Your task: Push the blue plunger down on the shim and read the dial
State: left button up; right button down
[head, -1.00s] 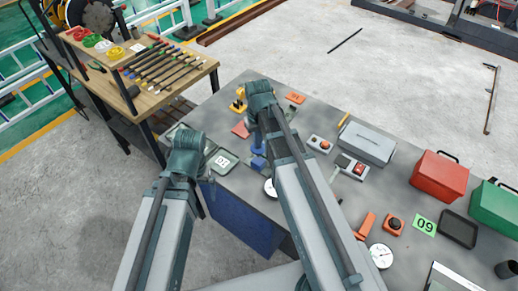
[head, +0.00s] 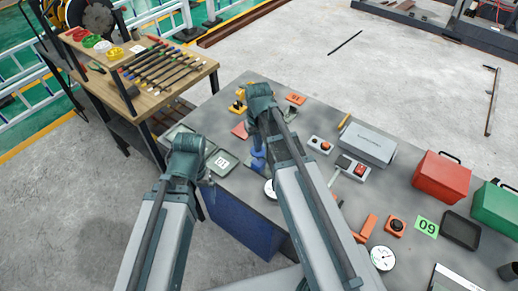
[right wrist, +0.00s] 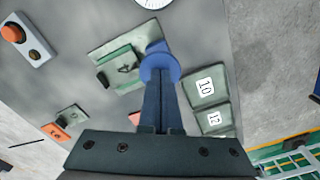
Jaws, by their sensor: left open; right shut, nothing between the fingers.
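The blue plunger (right wrist: 160,66), with a round flange, shows in the right wrist view just beyond my right fingertips. The blue parts also show in the head view (head: 257,163), partly hidden by my right arm. My right gripper (right wrist: 159,84) is shut and empty, its tips overlapping the flange; whether they touch it I cannot tell. A green plate with a block marked 4 (right wrist: 124,68) lies beside the plunger; I cannot tell which part is the shim. The white dial (head: 270,188) is partly hidden by my right arm and cut off in the wrist view. My left gripper (head: 207,184) is open beside the table's left edge.
A green tray marked 10 (head: 222,163) lies left of the plunger. A grey box (head: 367,145), a switch box (head: 352,167), a red toolbox (head: 440,176) and another dial (head: 382,257) stand to the right. A wooden bench (head: 150,70) with tools is at back left.

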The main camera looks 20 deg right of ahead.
notch_tip(320, 180, up, 7)
jog(key=p, duration=0.7)
dwell(0.3)
jog(key=s+a+f+n+b, duration=0.1)
jog(key=s+a+f+b, duration=0.4)
jog(key=s, duration=0.2)
jog(key=s+a+f+n+h+b, duration=0.1)
jog(key=s+a+f+b, duration=0.3)
jog(key=s, duration=0.3)
jog(key=shift+s+a+f+b, duration=0.15)
jog(key=shift+a+f+b, duration=0.25)
jog(key=shift+a, duration=0.35)
